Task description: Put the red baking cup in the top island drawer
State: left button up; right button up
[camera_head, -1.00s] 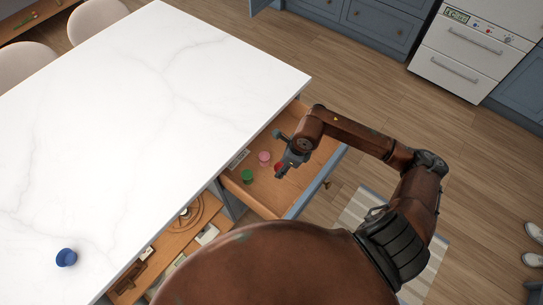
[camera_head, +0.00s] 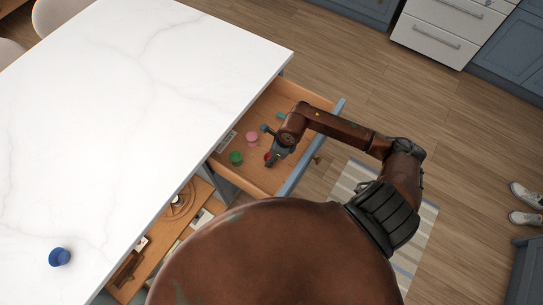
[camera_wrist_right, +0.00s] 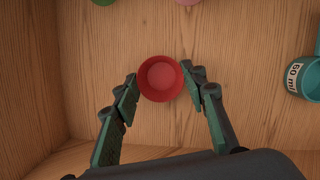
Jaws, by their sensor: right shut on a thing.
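The red baking cup (camera_head: 267,158) is inside the open top island drawer (camera_head: 265,103). In the right wrist view the red cup (camera_wrist_right: 160,79) is seen from above, over the wooden drawer floor. My right gripper (camera_head: 272,152) reaches down into the drawer, and its fingers (camera_wrist_right: 159,82) are shut on opposite sides of the cup. Whether the cup's base touches the floor is hard to tell. My left gripper is not in view.
In the drawer are a green cup (camera_head: 236,158), a pink cup (camera_head: 252,138) and a teal cup (camera_head: 281,115), marked 60 ml in the wrist view (camera_wrist_right: 306,78). A blue cup (camera_head: 60,257) stands on the white island top (camera_head: 130,110). A lower drawer (camera_head: 150,262) holds assorted items.

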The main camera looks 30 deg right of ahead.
aim_at(279, 163)
jog(key=shift+f, duration=0.1)
jog(key=o, duration=1)
jog(key=shift+r, duration=0.3)
jog(key=p+v, duration=0.1)
jog(key=v, duration=1)
jog(key=shift+r, duration=0.35)
jog(key=shift+s+d, duration=0.1)
